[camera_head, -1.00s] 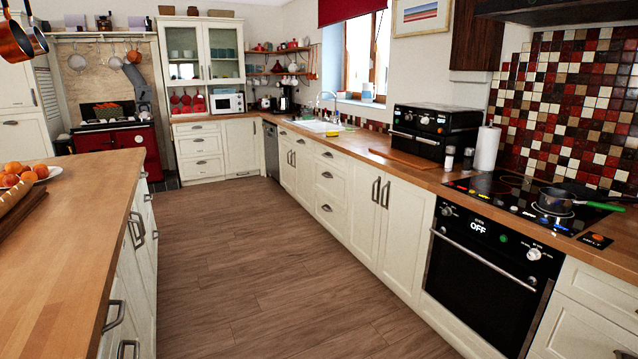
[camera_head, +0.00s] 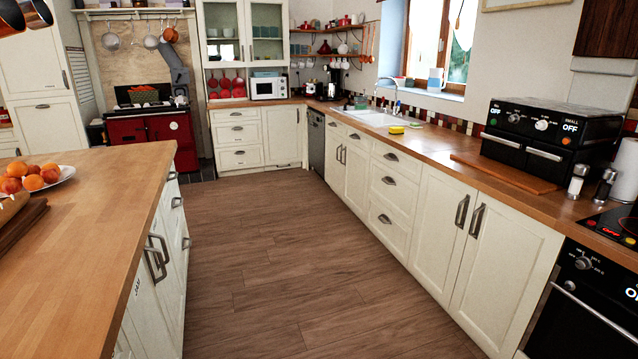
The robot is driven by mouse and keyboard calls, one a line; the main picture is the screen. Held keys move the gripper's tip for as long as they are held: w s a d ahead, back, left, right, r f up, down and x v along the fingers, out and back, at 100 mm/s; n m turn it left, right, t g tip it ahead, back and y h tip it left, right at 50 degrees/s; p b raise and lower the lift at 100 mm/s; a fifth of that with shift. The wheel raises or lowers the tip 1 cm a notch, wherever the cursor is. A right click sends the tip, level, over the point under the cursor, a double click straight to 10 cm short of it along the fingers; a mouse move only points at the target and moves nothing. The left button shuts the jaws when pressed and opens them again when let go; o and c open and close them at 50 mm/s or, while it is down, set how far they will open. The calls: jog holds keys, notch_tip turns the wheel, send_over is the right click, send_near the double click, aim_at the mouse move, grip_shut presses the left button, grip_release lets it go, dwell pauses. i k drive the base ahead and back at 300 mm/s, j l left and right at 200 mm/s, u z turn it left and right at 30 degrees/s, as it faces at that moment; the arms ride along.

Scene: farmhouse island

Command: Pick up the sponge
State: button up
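A small yellow sponge (camera_head: 396,130) lies on the wooden worktop (camera_head: 440,148) along the right wall, at the near edge of the white sink (camera_head: 375,117). A small green item (camera_head: 415,125) lies just to its right; I cannot tell what it is. The sponge is well ahead of me, across open floor. My gripper is not in view.
The wooden floor (camera_head: 260,270) between the island (camera_head: 100,220) and the right-hand cabinets (camera_head: 400,195) is clear. A chopping board (camera_head: 500,172), a black oven (camera_head: 535,140) and shakers stand nearer on the worktop. A fruit plate (camera_head: 66,174) sits on the island.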

aim_at(393, 130)
jog(key=i, duration=1.95)
